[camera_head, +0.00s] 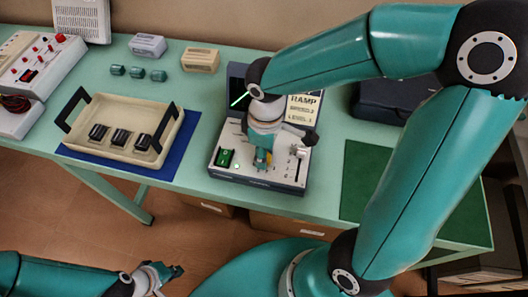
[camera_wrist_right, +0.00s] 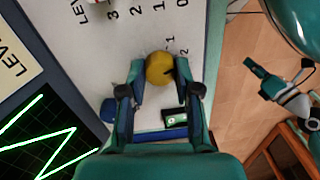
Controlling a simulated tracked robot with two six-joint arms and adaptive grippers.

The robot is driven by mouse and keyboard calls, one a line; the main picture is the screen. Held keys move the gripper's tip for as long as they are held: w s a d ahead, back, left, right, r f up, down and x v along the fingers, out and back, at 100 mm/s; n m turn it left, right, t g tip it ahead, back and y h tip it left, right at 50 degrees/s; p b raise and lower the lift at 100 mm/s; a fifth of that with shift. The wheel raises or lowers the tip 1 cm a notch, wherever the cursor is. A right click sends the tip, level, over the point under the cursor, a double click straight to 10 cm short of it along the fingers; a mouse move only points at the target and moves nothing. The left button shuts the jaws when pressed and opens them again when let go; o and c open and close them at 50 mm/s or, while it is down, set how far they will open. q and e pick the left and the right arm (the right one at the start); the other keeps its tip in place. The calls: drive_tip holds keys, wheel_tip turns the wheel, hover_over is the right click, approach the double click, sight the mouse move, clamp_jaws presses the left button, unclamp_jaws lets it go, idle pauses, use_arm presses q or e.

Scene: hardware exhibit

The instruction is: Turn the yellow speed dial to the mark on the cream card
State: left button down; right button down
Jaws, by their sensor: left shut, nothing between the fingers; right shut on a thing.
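The yellow speed dial (camera_wrist_right: 160,69) sits on the pale panel of the control box (camera_head: 226,183). My right gripper (camera_head: 263,162) reaches down over the box. In the right wrist view its fingers (camera_wrist_right: 160,82) are shut on the dial, one on each side. A dark pointer line shows on the dial's right part, with printed 1 and 2 beside it. The cream card (camera_head: 302,108) stands behind the panel and appears to read RAMP, SPEED 2, LEVEL 3; its edge shows in the right wrist view (camera_wrist_right: 14,57). My left gripper (camera_head: 172,271) is shut and empty, away from the table.
The box has a level slider (camera_head: 298,152), a green switch (camera_head: 225,158) and a dark screen with a green trace (camera_wrist_right: 42,136). A cream tray (camera_head: 102,154) with black parts lies left on a blue mat. A green mat (camera_head: 372,180) lies right.

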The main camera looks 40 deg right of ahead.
drive_tip(key=c, duration=0.8)
unclamp_jaws()
drive_tip(key=shift+r, duration=0.1)
drive_tip(key=r, duration=1.1)
drive_tip(key=shift+w+d+r, duration=0.25)
drive_tip(key=shift+d+r, duration=0.05)
drive_tip(key=shift+r, duration=0.1)
